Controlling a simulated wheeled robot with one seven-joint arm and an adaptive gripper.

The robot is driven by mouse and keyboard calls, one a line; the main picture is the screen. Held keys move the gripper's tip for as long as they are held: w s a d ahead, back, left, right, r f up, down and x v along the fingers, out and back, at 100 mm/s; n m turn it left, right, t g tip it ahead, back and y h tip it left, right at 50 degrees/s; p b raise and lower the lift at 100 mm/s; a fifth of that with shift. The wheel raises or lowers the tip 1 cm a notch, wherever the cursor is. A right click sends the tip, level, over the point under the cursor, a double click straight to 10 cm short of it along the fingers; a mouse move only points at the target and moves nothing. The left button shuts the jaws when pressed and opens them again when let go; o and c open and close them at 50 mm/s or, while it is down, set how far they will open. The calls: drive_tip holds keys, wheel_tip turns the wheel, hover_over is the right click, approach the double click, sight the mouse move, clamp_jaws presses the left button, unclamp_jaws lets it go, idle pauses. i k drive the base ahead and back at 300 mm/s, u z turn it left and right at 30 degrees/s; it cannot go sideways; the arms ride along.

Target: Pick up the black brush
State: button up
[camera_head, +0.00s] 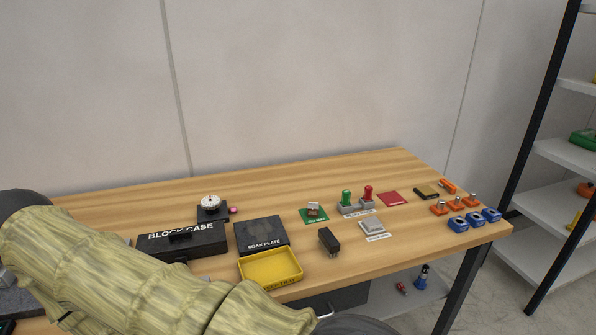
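A small dark block (329,240) stands near the front middle of the table, right of the yellow tray. Its lower edge shows short leg-like or bristle-like ends, so it may be the black brush, but it is too small to be certain. A flat black-and-tan piece (426,192) lies farther back on the right and could also be a brush. My arm crosses the lower left of the head view. My gripper is out of view.
On the wooden table (300,180) are a black block case (182,242), a black soak plate (262,234), a yellow tray (270,268), green and red handled tools (357,203), a red square (394,199), and orange and blue holders (474,219). A shelf rack (560,150) stands right.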

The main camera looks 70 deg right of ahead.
sight(328, 241)
drive_tip(key=z, duration=0.05)
drive_tip(key=i, duration=0.7)
drive_tip(key=z, duration=2.15)
